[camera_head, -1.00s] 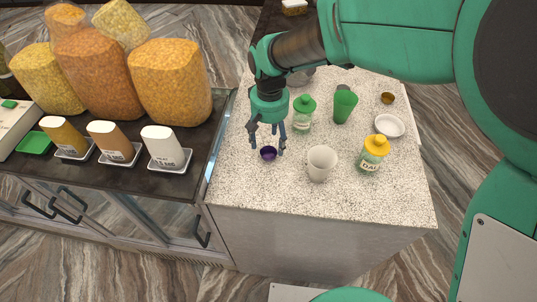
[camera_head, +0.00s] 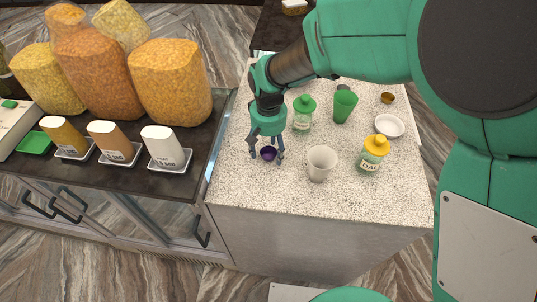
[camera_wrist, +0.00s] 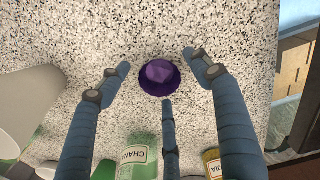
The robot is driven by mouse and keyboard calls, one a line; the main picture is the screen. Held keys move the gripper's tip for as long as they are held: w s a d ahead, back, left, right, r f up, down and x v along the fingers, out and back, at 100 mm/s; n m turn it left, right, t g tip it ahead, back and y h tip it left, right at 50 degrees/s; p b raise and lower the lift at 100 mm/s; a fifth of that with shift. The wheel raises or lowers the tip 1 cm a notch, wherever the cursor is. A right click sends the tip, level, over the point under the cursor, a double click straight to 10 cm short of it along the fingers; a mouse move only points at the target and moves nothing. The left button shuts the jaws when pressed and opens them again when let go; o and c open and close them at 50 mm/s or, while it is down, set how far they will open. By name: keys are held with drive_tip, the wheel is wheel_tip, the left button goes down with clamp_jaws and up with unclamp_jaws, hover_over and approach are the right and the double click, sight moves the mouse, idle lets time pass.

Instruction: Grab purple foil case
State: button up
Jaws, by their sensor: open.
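The purple foil case (camera_head: 268,153) is a small round cup on the speckled counter (camera_head: 240,190), near its left side. In the wrist view the purple foil case (camera_wrist: 159,76) lies between the spread fingers, with what looks like a faceted purple inside. My gripper (camera_head: 267,156) is open and points down over the case, its fingers around it.
A white cup (camera_head: 320,164) stands close to the right of the case. The counter's front left is clear.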

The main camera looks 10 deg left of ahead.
sight(268, 156)
drive_tip(key=shift+c, duration=0.3)
drive_tip(key=c, duration=0.7)
drive_tip(key=shift+c, duration=0.2)
drive_tip(key=shift+r, duration=0.15)
drive_tip(key=shift+r, duration=0.55)
wheel_tip(268, 156, up, 2)
drive_tip(key=shift+r, duration=0.1)
drive_tip(key=s+d, duration=0.2)
drive_tip(key=s, duration=0.2)
drive_tip(key=s+d+r, duration=0.1)
drive_tip(key=s+d, duration=0.2)
drive_tip(key=s, duration=0.2)
drive_tip(key=s+d, duration=0.2)
drive_tip(key=s, duration=0.3)
drive_tip(key=shift+d+r+b, duration=0.2)
drive_tip(key=shift+d+b, duration=0.1)
drive_tip(key=shift+b, duration=0.05)
